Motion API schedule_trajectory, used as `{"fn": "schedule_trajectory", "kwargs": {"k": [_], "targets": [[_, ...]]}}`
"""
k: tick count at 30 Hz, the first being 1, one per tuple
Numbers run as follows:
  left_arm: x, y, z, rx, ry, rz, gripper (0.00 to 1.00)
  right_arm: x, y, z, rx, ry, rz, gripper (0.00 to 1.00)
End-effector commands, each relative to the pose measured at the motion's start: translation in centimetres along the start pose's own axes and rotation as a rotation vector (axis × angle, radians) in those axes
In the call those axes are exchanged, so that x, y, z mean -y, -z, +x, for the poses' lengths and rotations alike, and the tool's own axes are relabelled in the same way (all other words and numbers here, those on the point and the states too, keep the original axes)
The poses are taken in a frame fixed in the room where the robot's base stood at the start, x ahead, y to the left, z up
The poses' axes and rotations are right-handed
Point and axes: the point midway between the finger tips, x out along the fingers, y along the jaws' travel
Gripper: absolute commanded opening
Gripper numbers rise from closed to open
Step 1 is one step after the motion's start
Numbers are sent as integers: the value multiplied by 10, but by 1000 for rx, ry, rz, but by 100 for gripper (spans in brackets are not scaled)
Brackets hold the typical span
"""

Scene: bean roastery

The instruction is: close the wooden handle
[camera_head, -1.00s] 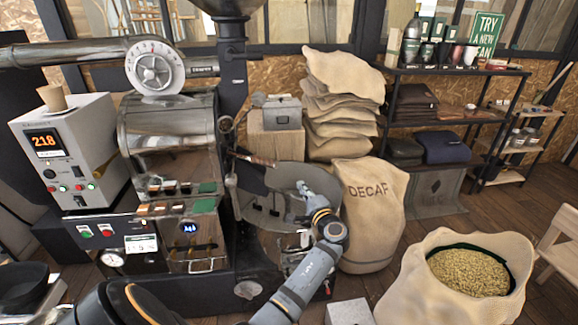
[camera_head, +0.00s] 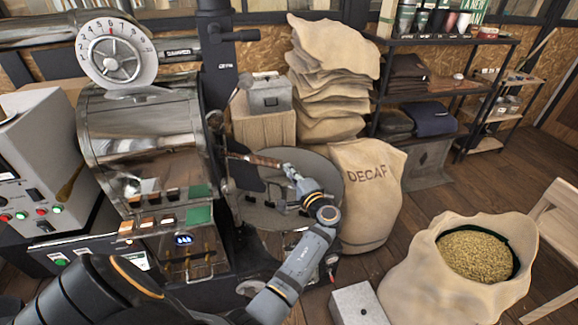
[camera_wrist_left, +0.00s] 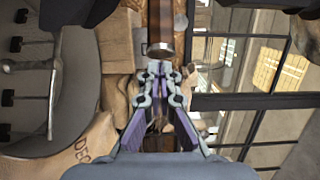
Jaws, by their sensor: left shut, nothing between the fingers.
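The wooden handle (camera_head: 257,160) is a brown bar with a metal end, sticking out over the round cooling pan of the roaster. My left gripper (camera_head: 289,170) is just to the right of its end, above the pan. In the left wrist view the handle (camera_wrist_left: 160,20) points straight at my fingertips (camera_wrist_left: 160,70), with its metal end cap close in front of them. The fingers are shut with nothing between them. I cannot tell whether they touch the cap. My right gripper is not in view.
The roaster drum (camera_head: 145,140) stands at left. The round pan (camera_head: 325,180) lies below my gripper. A grey box (camera_head: 268,95) sits on a wooden crate behind. A DECAF sack (camera_head: 365,205) stands to the right, and an open sack of beans (camera_head: 425,275) is at front right.

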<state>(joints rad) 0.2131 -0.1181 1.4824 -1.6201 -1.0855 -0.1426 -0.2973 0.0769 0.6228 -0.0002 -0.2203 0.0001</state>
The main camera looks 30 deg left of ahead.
Motion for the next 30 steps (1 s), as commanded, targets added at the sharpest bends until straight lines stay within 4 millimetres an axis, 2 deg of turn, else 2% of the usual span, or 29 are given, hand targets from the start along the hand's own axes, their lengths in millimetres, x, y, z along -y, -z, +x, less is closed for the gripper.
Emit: {"fn": "schedule_trajectory", "kwargs": {"k": [7,17,20,27,30], "targets": [[0,-1,-5,3,0,0,0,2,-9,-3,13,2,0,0],[0,-3,-3,4,2,0,0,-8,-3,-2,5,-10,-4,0],[0,-15,9,5,5,1,0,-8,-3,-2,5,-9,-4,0],[1,-60,53,4,7,4,0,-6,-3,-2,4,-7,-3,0],[1,-72,66,4,5,2,0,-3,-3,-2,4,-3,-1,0]]}}
